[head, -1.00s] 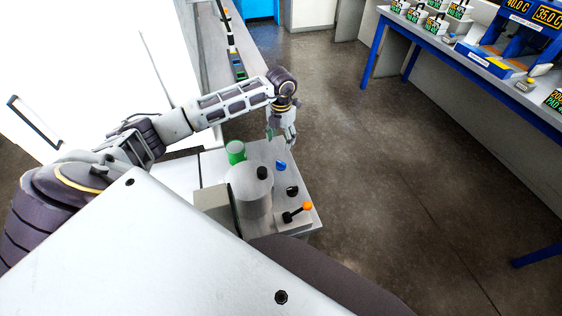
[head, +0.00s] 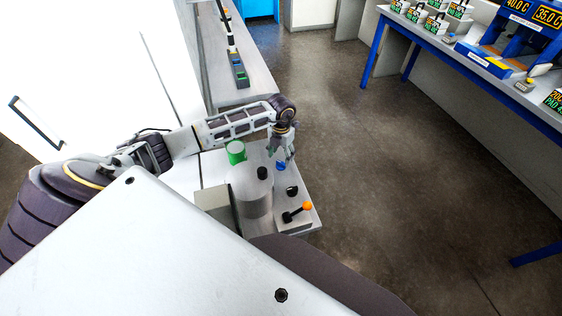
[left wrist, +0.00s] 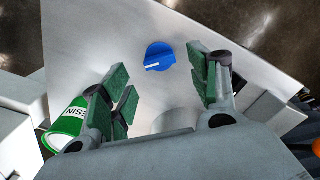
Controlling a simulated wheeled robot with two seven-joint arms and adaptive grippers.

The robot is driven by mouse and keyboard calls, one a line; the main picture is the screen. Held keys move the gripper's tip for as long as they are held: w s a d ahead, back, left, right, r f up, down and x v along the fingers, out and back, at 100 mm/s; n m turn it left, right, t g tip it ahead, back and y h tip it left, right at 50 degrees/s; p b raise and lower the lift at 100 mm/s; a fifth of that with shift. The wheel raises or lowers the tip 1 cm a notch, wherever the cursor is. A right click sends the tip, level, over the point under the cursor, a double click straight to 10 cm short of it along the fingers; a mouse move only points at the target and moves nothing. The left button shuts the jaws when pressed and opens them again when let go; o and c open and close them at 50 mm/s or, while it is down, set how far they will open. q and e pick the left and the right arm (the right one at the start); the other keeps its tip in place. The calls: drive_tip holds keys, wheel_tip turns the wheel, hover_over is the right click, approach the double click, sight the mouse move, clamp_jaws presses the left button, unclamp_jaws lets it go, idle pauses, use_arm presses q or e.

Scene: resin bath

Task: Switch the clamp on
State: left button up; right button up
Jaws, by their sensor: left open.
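A blue knob (head: 281,167) sits on a light grey panel (head: 262,155). In the left wrist view the blue knob (left wrist: 160,56) has a white mark pointing left. My left gripper (head: 282,154) is open, above and close to the knob. In the left wrist view its green-padded fingers (left wrist: 162,85) are spread, with the knob beyond the tips, between their lines; nothing is between the pads. Whether they touch the knob cannot be told. A lever with an orange ball (head: 307,206) and a small black knob (head: 292,191) are nearer on the panel. No clamp label is readable. My right gripper is not in view.
A grey cylindrical vessel with a black cap (head: 251,195) stands left of the knobs. A green resin can (head: 236,152) is behind it, and shows in the left wrist view (left wrist: 66,125). A blue-legged bench (head: 480,68) with displays stands far right. Open floor lies between.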

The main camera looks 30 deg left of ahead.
sight(281, 162)
use_arm(q)
wheel_tip(281, 162, down, 4)
drive_tip(key=shift+f, duration=0.5)
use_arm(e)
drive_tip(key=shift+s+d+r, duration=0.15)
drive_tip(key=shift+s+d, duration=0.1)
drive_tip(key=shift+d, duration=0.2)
use_arm(q)
drive_tip(key=shift+c, duration=0.2)
